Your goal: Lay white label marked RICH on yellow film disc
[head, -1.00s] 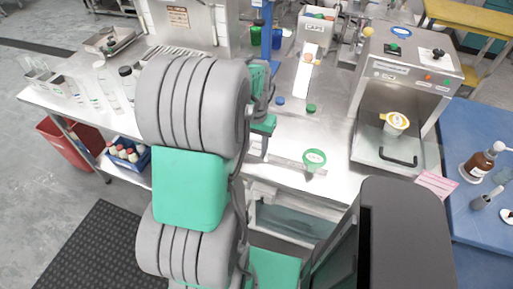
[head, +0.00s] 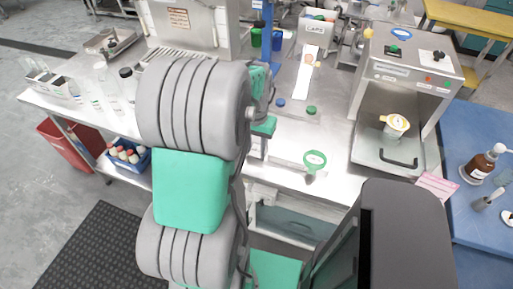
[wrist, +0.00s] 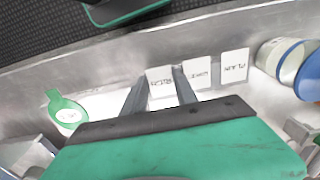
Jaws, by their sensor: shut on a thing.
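In the wrist view my gripper (wrist: 158,88) has its two fingers down at a white label marked RICH (wrist: 160,80), whose lettering shows upside down between them. The gripper is shut on this label, low over the steel counter. The fingers hide the label's side edges. In the head view the yellow film disc (head: 397,122) has a pale centre and lies on top of a cup inside the steel machine at the right. My gripper and the label are hidden behind my arm in the head view.
White labels, one marked PLAIN (wrist: 234,67) and one less legible (wrist: 197,73), lie right of the fingers. A blue-capped jar (wrist: 305,72) stands further right. The steel machine (head: 405,75) stands right.

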